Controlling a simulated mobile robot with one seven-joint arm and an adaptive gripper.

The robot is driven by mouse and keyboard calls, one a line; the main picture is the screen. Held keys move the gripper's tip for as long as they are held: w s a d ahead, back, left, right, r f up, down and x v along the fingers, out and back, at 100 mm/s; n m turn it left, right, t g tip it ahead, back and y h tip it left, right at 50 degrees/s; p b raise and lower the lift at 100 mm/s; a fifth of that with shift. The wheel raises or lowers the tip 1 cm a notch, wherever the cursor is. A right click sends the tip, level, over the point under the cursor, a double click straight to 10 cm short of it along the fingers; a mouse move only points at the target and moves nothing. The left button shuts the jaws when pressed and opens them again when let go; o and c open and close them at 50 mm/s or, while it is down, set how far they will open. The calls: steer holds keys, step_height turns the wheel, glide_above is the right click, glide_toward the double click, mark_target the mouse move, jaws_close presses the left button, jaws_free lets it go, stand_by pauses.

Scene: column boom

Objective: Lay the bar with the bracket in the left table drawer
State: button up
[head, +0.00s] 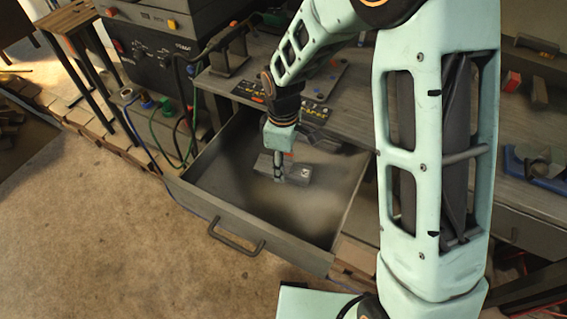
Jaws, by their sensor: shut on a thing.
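The left table drawer (245,218) is pulled open below the table, with its handle (236,240) facing the front left. My gripper (279,178) points down inside the drawer's outline, towards its back half. It is shut on the bar with the bracket (297,174), a short grey block-like piece. My fingers hide part of the bar, and the bracket cannot be made out separately. I cannot tell whether the bar touches the drawer floor or hangs just above it. The drawer floor around it looks empty.
The table top (350,110) lies behind the drawer, with small boards and tools on it. A dark control box (158,50) and green and black cables stand close to the drawer's left. A blue tool (540,172) lies at the right. The carpet at front left is clear.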

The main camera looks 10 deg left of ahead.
steer(key=shift+r, duration=0.1)
steer(key=o, duration=1.6)
steer(key=shift+o, duration=0.2)
step_height(320, 180, up, 12)
steer(key=shift+d, duration=0.1)
